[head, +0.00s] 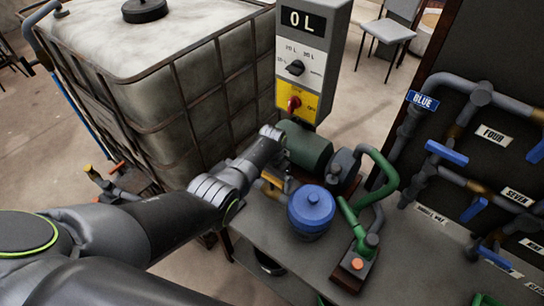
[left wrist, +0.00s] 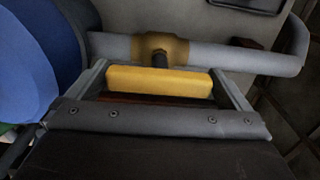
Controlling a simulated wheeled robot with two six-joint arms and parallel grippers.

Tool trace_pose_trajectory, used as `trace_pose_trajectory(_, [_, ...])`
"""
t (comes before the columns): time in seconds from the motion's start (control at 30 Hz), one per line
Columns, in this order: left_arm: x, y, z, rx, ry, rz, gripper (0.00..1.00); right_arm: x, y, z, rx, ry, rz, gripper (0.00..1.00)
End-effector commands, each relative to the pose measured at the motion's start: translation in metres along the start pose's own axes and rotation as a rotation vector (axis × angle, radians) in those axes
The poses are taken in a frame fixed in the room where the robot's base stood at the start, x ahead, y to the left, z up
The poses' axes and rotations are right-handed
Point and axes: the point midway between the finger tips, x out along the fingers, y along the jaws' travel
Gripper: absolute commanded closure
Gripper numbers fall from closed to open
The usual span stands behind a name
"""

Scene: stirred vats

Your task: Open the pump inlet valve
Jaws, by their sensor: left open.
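The pump inlet valve has a yellow bar handle (left wrist: 160,82) on a brass body (left wrist: 160,47), set in a grey pipe (left wrist: 235,57). The handle lies roughly along the pipe in the left wrist view. My left gripper (left wrist: 158,73) is open, with one finger at each end of the handle; I cannot tell whether they touch it. In the head view my left gripper (head: 279,183) is at the valve, left of the blue-lidded pot (head: 311,208), and hides most of the valve. The green pump motor (head: 305,148) is just behind. My right gripper is not in view.
A control box (head: 312,55) reading "0 L" stands behind the pump. A caged white tank (head: 165,75) is at the left. A green hose (head: 382,165) and a small box with an orange button (head: 356,265) are right of the pot. Labelled blue-handled valves (head: 447,152) line the right.

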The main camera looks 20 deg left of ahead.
Motion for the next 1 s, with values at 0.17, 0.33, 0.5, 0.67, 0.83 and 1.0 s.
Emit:
trace_pose_trajectory(0.17, [-0.029,0.000,-0.001,0.000,0.004,-0.001,0.00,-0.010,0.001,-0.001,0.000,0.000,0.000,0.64])
trace_pose_trajectory(0.33, [-0.056,0.000,0.000,-0.001,0.004,-0.001,0.00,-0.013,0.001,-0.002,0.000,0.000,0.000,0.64])
trace_pose_trajectory(0.5, [-0.086,0.000,-0.001,-0.001,0.005,-0.001,0.00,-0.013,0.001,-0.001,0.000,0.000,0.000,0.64])
trace_pose_trajectory(0.67, [-0.116,0.000,-0.001,-0.001,0.006,-0.002,0.00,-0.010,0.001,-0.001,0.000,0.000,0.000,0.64])
trace_pose_trajectory(0.83, [-0.142,-0.001,-0.001,-0.001,0.005,-0.002,0.00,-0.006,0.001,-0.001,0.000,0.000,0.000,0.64])
trace_pose_trajectory(1.0, [-0.157,0.000,0.000,-0.001,0.003,-0.001,0.00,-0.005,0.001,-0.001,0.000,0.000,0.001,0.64])
